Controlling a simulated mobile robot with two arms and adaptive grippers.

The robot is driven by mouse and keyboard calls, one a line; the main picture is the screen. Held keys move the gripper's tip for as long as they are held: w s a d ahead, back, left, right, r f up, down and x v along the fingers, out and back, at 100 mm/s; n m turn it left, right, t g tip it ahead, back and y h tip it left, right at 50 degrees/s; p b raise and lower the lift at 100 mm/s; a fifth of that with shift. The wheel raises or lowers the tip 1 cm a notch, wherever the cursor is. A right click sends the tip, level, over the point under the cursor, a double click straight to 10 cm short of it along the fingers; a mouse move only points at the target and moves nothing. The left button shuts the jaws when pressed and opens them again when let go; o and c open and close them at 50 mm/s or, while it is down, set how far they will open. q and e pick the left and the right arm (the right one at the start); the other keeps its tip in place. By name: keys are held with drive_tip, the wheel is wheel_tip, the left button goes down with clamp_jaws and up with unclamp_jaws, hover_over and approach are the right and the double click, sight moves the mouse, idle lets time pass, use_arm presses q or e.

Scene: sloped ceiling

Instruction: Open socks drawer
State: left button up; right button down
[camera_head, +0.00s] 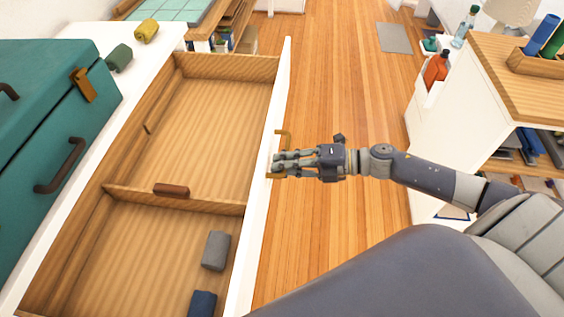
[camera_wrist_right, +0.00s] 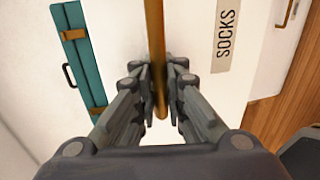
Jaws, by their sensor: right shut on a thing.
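The socks drawer (camera_head: 262,185) is pulled well out from the white cabinet in the head view. Its wooden inside has two compartments, split by a divider (camera_head: 215,204). My right gripper (camera_head: 278,163) is at the outer face of the drawer front, shut on the brass handle (camera_head: 284,132). In the right wrist view the handle (camera_wrist_right: 155,50) runs between the fingers, and a label reading SOCKS (camera_wrist_right: 226,35) shows on the white front beside it. A grey sock roll (camera_head: 216,250) and a dark blue one (camera_head: 203,304) lie in the near compartment. My left gripper is not in view.
A teal case (camera_head: 60,120) stands on the white cabinet top, with a green roll (camera_head: 119,58) and a yellow roll (camera_head: 146,31) beside it. A white shelf unit with wooden top (camera_head: 520,85) stands at the right. Wooden floor (camera_head: 340,90) lies clear between.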

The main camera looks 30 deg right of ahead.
drive_tip(key=shift+w+d+r, duration=0.1)
drive_tip(key=shift+r, duration=0.05)
drive_tip(key=c, duration=1.7)
unclamp_jaws()
drive_tip(key=v, duration=1.2)
